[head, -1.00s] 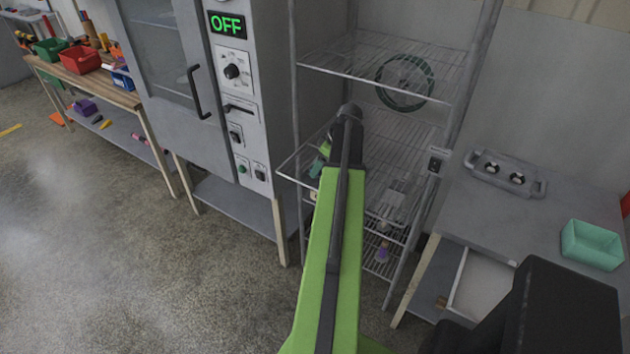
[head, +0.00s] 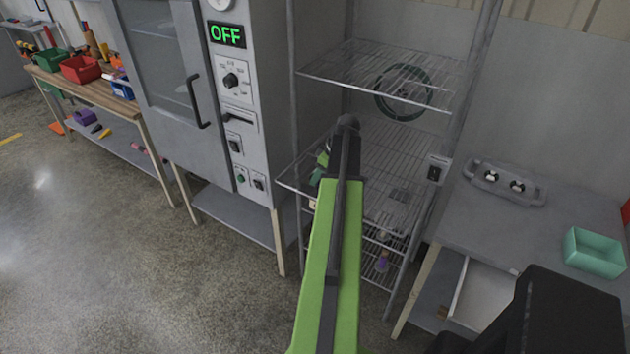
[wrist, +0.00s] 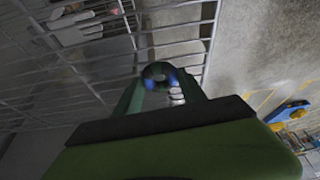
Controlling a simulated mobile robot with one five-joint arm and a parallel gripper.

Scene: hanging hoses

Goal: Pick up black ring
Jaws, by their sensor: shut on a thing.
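In the head view my green arm reaches up to the wire rack, and part of my gripper (head: 320,166) shows just left of the dark wrist. The ring cannot be made out in that view, as my arm hides much of the area.
The wire rack (head: 385,62) has several shelves, with a green hose coil (head: 403,92) hanging at its upper back. An oven-like cabinet (head: 237,100) stands close on the left. A grey table (head: 545,215) with a teal bin (head: 595,252) is on the right.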

